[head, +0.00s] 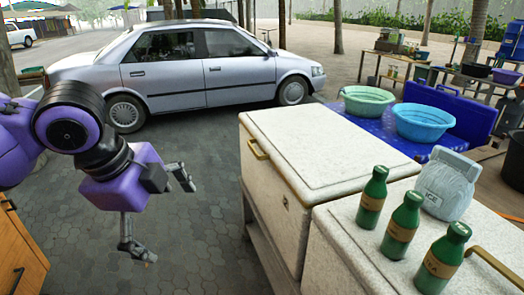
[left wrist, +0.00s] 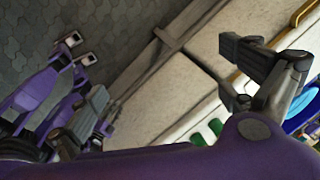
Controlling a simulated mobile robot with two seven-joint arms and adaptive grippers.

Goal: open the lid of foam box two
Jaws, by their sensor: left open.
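Two white foam boxes stand side by side at the right, both with lids shut; no number shows, so I cannot tell which is box two. The farther foam box (head: 325,150) has a bare lid and a brass handle (head: 258,149) on its left edge. The nearer foam box (head: 335,240) carries three green bottles (head: 403,225) and a grey ice bag (head: 447,185) on its lid, with a brass handle (head: 496,266) at the right. My left gripper (head: 164,215) is open and empty, over the pavement, left of the farther box and apart from it. My right gripper is not clearly seen.
A silver car (head: 190,65) is parked behind. A blue table (head: 385,130) with a green basin (head: 367,101) and a blue basin (head: 422,122) stands beyond the boxes. A wooden cabinet (head: 20,255) is at the lower left. The pavement (head: 185,245) between is clear.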

